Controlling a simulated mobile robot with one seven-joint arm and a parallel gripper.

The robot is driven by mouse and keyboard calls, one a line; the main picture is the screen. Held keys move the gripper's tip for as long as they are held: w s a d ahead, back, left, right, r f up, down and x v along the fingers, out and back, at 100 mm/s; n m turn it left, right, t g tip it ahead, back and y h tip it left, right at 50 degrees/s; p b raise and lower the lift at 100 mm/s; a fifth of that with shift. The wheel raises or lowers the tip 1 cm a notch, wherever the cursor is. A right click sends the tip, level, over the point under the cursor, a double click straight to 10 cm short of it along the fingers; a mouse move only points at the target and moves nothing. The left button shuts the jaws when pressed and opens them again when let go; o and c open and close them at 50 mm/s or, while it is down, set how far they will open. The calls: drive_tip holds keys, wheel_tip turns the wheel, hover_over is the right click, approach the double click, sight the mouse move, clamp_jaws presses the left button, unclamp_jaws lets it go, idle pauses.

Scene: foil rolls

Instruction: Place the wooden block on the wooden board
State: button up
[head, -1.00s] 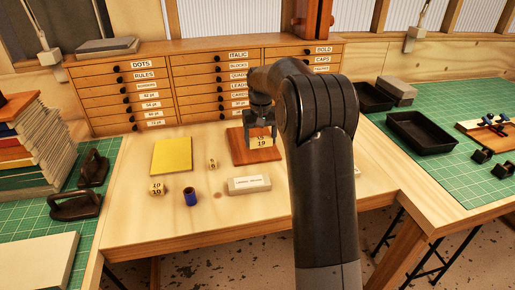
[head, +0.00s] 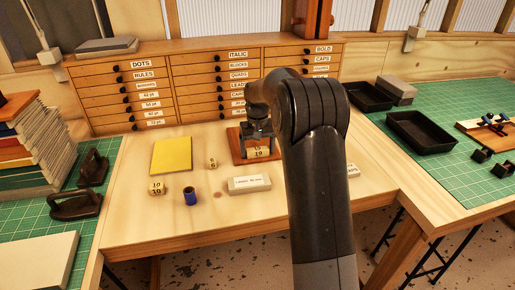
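The wooden block (head: 258,154) is a pale cube-like piece with dark numerals, the lower of which reads 19. It is at the wooden board (head: 236,147), a reddish-brown slab near the back middle of the table. My gripper (head: 257,146) points down over the board, with its fingers around the upper part of the block, and appears shut on it. The block's underside looks level with the board's top, but I cannot tell whether it touches. My arm hides part of the board's right side.
Two smaller numbered blocks (head: 157,188) (head: 212,163), a blue cylinder (head: 190,196), a yellow pad (head: 172,155) and a white labelled box (head: 249,184) lie on the table. A drawer cabinet (head: 150,95) stands behind. Black trays (head: 420,132) are at right. The table front is clear.

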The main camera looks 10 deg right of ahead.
sight(258, 149)
drive_tip(key=shift+o, duration=0.9)
wheel_tip(258, 149, up, 12)
drive_tip(key=s+a+r+t, duration=0.1)
drive_tip(key=s+a+r, duration=0.1)
drive_tip(key=s+r, duration=0.65)
drive_tip(key=s+a+f+t, duration=0.1)
drive_tip(key=s+f+t, duration=0.1)
drive_tip(key=s, duration=1.3)
drive_tip(key=s+a+f+t, duration=0.1)
drive_tip(key=s+f, duration=0.3)
drive_tip(key=s, duration=1.2)
drive_tip(key=shift+s+f+t, duration=0.25)
drive_tip(key=shift+f+t, duration=0.05)
drive_tip(key=shift+t, duration=0.5)
